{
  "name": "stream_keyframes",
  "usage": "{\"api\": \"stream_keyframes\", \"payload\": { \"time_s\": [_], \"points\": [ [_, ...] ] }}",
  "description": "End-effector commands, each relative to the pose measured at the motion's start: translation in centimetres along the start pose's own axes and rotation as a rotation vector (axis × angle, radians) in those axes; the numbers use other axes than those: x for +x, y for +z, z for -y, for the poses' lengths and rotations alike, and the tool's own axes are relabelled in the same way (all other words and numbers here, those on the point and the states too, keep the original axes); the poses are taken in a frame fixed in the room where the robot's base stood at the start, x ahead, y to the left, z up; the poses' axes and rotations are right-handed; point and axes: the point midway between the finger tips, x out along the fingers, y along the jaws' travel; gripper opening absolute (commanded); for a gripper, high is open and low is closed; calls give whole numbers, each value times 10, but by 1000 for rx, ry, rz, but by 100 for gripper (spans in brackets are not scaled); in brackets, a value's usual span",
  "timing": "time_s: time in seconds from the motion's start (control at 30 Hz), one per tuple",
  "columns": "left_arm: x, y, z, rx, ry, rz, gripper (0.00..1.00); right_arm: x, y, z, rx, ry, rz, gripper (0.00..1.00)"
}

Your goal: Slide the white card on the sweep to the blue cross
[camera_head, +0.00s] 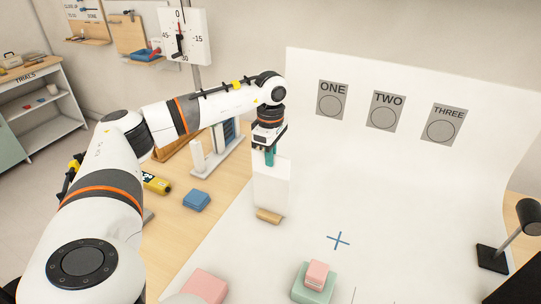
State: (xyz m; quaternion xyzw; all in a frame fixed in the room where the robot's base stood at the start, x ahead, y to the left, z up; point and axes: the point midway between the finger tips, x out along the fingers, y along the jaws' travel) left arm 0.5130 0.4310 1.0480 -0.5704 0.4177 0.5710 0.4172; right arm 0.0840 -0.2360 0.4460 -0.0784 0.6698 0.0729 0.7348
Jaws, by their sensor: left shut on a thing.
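The white card (272,187) stands upright in a small wooden foot (268,216) at the left part of the white sweep (400,215). My left gripper (270,158) reaches down from above and is shut on the card's top edge, with its teal fingertips showing there. The blue cross (338,240) is marked on the sweep floor, to the right of the card and nearer to me. The card and the cross are apart. My right gripper is not in view.
A pink block (317,273) sits on a green block (314,285) just nearer than the cross. Another pink block (205,286) lies at the lower left. A lamp (492,258) stands at the right. The sweep floor between card and cross looks clear.

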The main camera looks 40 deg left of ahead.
Motion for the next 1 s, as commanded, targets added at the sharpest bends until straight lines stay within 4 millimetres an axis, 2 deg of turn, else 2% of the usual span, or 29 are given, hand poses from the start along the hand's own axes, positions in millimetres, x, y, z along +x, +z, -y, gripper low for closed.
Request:
{"api": "stream_keyframes", "payload": {
  "time_s": [0.43, 1.0],
  "points": [
    [-2, -2, 0, 1, -1, -1, 0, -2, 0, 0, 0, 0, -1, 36],
    [-2, -31, 0, 2, -1, -2, 0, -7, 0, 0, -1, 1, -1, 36]
  ]
}}
